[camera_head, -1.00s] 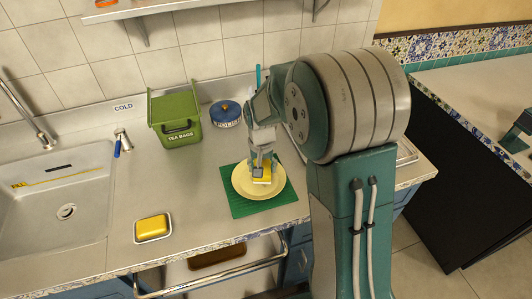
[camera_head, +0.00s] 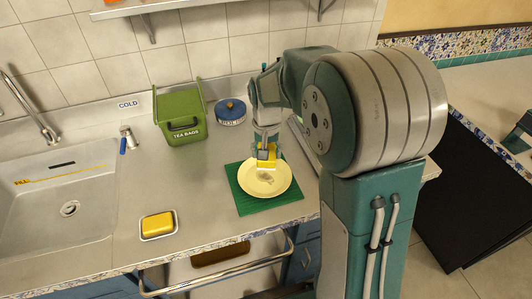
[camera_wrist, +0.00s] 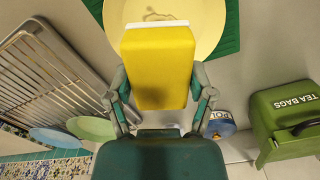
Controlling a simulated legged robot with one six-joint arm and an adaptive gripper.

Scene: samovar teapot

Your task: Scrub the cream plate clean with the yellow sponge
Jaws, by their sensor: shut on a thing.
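The cream plate (camera_head: 249,183) lies on a green mat (camera_head: 250,206) on the counter. A grey-brown smudge (camera_head: 266,178) marks the plate near its middle. My gripper (camera_head: 266,153) is shut on the yellow sponge (camera_head: 268,163), over the far edge of the plate. In the wrist view the sponge (camera_wrist: 158,70), with a white layer at one end, sits between my fingers and covers part of the plate (camera_wrist: 208,22). I cannot tell whether the sponge touches the plate.
A white dish with a yellow block (camera_head: 157,225) stands left of the mat. A green tea bags box (camera_head: 182,118) and a blue-lidded pot (camera_head: 231,112) stand behind. The sink (camera_head: 60,210) is at left. A wire rack (camera_wrist: 45,75) holds plates. Counter between dish and mat is clear.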

